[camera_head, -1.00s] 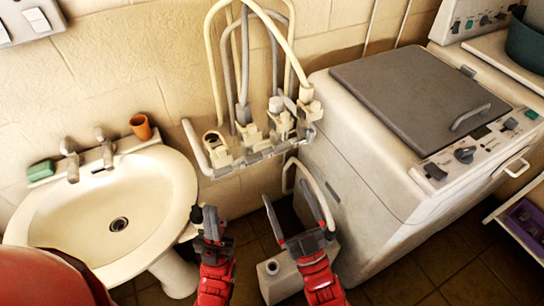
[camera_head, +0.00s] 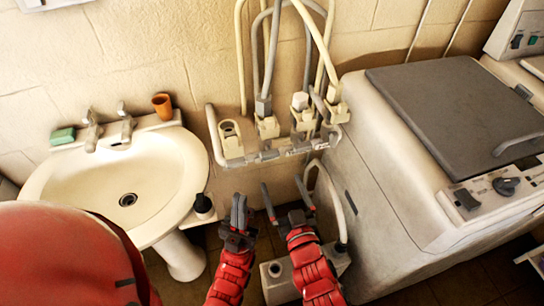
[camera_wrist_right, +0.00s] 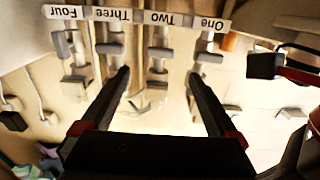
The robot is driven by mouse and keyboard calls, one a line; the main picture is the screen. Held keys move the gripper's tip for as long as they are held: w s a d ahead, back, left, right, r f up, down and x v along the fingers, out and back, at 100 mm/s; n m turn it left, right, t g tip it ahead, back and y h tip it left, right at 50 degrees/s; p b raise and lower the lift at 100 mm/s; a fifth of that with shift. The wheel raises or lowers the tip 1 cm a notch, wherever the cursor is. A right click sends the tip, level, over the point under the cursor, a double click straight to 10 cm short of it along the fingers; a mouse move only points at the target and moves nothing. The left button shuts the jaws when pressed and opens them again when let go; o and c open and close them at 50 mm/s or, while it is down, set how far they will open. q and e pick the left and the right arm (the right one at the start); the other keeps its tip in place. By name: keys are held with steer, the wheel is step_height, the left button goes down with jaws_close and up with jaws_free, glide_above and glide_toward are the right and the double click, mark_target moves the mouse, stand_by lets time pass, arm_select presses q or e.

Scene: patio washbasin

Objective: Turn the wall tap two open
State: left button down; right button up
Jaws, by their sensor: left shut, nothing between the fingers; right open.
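Wall tap two is one of several cream taps on the pipe rail above the floor; it appears as the second from the left (camera_head: 267,125), with a grey hose. In the right wrist view, which is upside down, the tap (camera_wrist_right: 160,52) sits beside the label "Two" (camera_wrist_right: 168,19). My right gripper (camera_head: 282,182) is open and empty, below the rail and apart from the taps. In its wrist view the fingers (camera_wrist_right: 158,73) straddle tap two's line of sight. My left gripper (camera_head: 240,198) is shut and empty, left of the right one. The tap's handle position is unclear.
A white basin (camera_head: 165,170) with two taps, a green soap (camera_head: 62,136) and an orange cup (camera_head: 162,105) stands left. A washing machine (camera_head: 385,180) stands close on the right. Hoses (camera_head: 240,60) rise behind the rail. A grey box (camera_head: 278,290) sits on the floor below.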

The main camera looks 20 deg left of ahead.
mark_target(271, 157)
steer(key=p+x, duration=0.2)
steer(key=x, duration=0.8)
steer(key=c, duration=1.4)
